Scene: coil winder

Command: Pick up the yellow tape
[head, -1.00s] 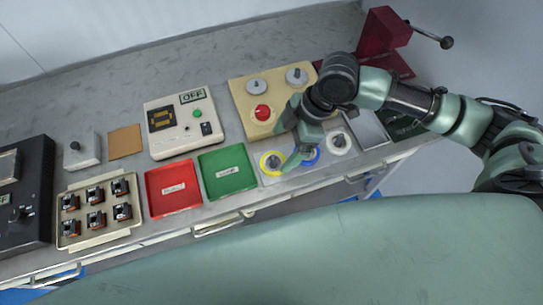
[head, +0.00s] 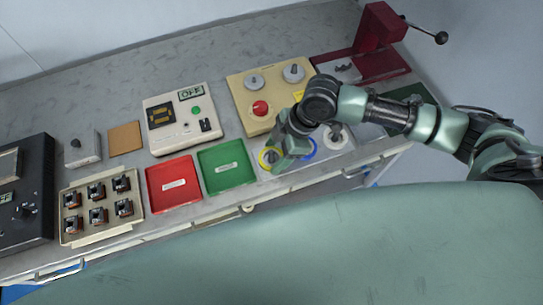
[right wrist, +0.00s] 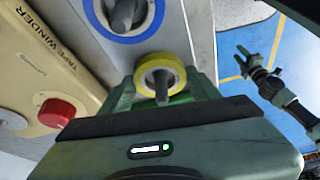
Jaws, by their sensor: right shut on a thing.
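The yellow tape (head: 263,158) is a small roll around a grey peg at the front of the bench, partly hidden by my right gripper (head: 278,165). In the right wrist view the yellow tape (right wrist: 150,64) sits between the fingers of my right gripper (right wrist: 160,88), which is shut on it. The roll still appears around its peg; whether it is lifted at all I cannot tell. My left gripper (right wrist: 258,58) shows small at the right of the right wrist view, its fingers apart and empty, over the floor. It is not in the head view.
A blue tape (head: 311,149) and a white tape (head: 345,141) stand just right of the yellow one. A green tray (head: 226,184) and a red tray (head: 173,202) lie to the left. The beige tape winder (head: 240,100) with its red button (head: 260,107) is behind.

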